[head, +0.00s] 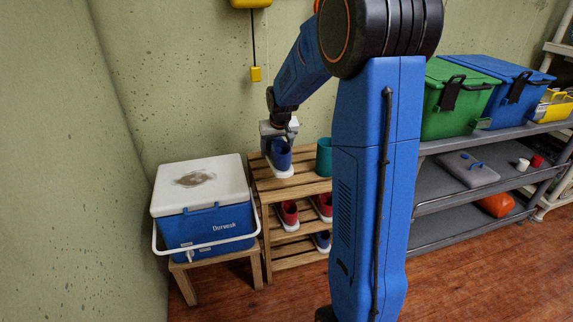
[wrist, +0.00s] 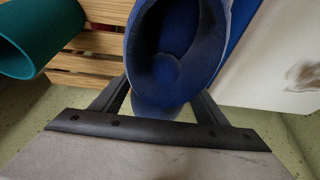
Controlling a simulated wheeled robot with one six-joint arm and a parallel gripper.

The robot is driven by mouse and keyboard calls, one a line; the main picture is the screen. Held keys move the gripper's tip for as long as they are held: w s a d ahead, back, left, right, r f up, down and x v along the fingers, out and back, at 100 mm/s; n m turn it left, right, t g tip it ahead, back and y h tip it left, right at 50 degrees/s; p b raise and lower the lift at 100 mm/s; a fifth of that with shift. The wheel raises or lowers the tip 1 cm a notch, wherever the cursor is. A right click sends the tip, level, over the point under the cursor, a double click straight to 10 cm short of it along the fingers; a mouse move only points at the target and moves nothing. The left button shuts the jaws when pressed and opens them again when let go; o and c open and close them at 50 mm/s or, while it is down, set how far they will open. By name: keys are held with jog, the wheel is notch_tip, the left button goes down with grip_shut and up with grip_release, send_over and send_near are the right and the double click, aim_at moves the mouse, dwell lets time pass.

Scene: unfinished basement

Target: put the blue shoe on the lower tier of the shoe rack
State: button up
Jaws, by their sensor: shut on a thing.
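My gripper (head: 280,128) is shut on a blue shoe (head: 281,156) with a white sole, at the upper left of the wooden shoe rack (head: 300,188). I cannot tell whether the sole touches the top tier. In the wrist view the shoe's dark opening (wrist: 175,50) faces me between the fingers (wrist: 160,98). Two red shoes (head: 289,213) (head: 325,206) stand on the tier below the top. The lower tier (head: 288,261) holds another blue shoe (head: 321,241) at right, partly hidden by my arm; its left part is bare.
A teal cup (head: 324,157), also in the wrist view (wrist: 35,35), stands on the rack's top, right of the held shoe. A blue-and-white cooler (head: 205,222) on a wooden stool is close at left. A grey shelf (head: 430,208) with bins stands right.

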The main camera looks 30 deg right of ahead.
jog(key=shift+f, duration=4.1)
jog(key=shift+f, duration=0.15)
jog(key=o, duration=1.3)
jog(key=shift+c, duration=0.2)
